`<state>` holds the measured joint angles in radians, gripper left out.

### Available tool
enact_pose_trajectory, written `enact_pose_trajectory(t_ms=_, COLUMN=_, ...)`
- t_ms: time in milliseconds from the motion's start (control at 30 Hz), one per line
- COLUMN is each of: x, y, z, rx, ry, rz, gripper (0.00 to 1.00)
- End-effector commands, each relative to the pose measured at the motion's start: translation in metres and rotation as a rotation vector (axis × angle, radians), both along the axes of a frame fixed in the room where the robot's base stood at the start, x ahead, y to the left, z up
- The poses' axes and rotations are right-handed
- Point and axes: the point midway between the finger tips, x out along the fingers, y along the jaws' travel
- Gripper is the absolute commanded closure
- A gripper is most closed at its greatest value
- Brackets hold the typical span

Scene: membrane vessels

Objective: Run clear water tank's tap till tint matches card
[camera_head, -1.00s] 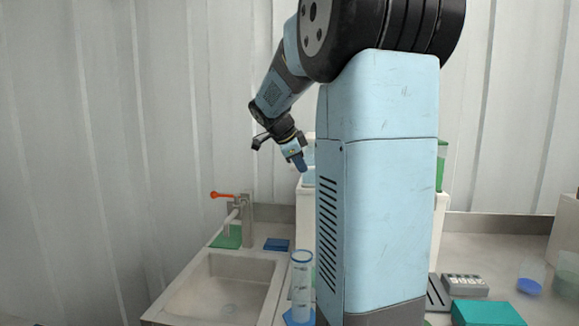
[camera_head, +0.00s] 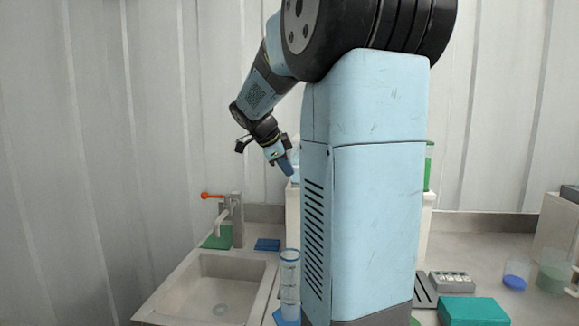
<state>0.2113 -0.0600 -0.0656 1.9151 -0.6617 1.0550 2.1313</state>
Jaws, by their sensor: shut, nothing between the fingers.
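My gripper (camera_head: 287,169) is shut and empty, pointing down, in the air above and behind the sink's right side. A pale clear tank (camera_head: 295,160) shows only as a sliver on a white stand (camera_head: 293,210), between my gripper and my column. A tank with green liquid (camera_head: 428,170) shows as a strip right of the column. No tank tap is visible; the column hides most of the stand. A clear beaker with blue liquid (camera_head: 516,280) and a beaker with pale greenish liquid (camera_head: 553,277) stand at right. I cannot make out the tint card.
A sink (camera_head: 210,290) with a red-handled faucet (camera_head: 230,215) is at left. A graduated cylinder (camera_head: 290,290) stands beside it. Green (camera_head: 218,238) and blue (camera_head: 267,244) pads lie behind the sink. A grey device (camera_head: 451,282) and teal box (camera_head: 473,311) are at right.

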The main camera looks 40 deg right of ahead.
Motion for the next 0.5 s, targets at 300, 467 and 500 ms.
enact_pose_trajectory(t_ms=300, x=-0.004, y=0.034, z=0.053, rx=-0.001, ry=-0.005, rz=-0.003, gripper=1.0)
enact_pose_trajectory(t_ms=467, x=-0.006, y=0.047, z=0.07, rx=-0.001, ry=-0.004, rz=-0.003, gripper=1.0)
enact_pose_trajectory(t_ms=500, x=-0.006, y=0.049, z=0.072, rx=-0.001, ry=-0.004, rz=-0.003, gripper=1.0)
